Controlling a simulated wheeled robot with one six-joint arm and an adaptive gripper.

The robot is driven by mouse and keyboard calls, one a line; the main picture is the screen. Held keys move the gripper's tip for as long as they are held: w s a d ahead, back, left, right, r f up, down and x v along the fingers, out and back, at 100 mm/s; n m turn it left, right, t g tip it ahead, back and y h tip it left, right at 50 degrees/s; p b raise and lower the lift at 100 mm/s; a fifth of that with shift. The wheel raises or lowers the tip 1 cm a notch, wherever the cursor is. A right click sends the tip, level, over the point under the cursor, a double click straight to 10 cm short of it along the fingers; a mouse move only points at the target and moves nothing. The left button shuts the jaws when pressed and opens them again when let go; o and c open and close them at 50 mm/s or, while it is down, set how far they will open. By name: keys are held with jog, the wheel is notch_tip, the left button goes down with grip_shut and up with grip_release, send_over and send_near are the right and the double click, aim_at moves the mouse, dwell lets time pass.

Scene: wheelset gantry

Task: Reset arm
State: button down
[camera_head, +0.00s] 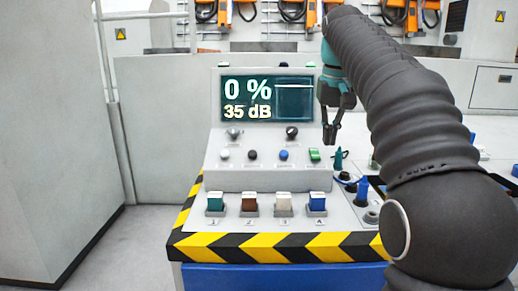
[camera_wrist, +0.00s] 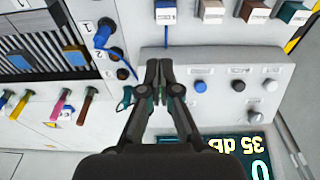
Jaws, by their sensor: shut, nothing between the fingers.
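My arm (camera_head: 400,110), in a black ribbed sleeve, reaches in from the right of the head view.
The console has a striped edge (camera_head: 275,246) and several coloured switches, such as a teal one (camera_head: 215,202). Blue plugs and cables (camera_wrist: 103,35) are close to my gripper. A grey cabinet (camera_head: 50,130) stands at left. Orange devices (camera_head: 395,12) hang at the back. The floor (camera_head: 130,250) at left is clear.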

jog(key=s+f+t, duration=0.3)
jog(key=s+f, duration=2.2)
jog(key=s, duration=0.2)
jog(key=shift+s+f+t, duration=0.15)
jog(key=shift+s+t, duration=0.15)
jog(key=shift+t, duration=0.1)
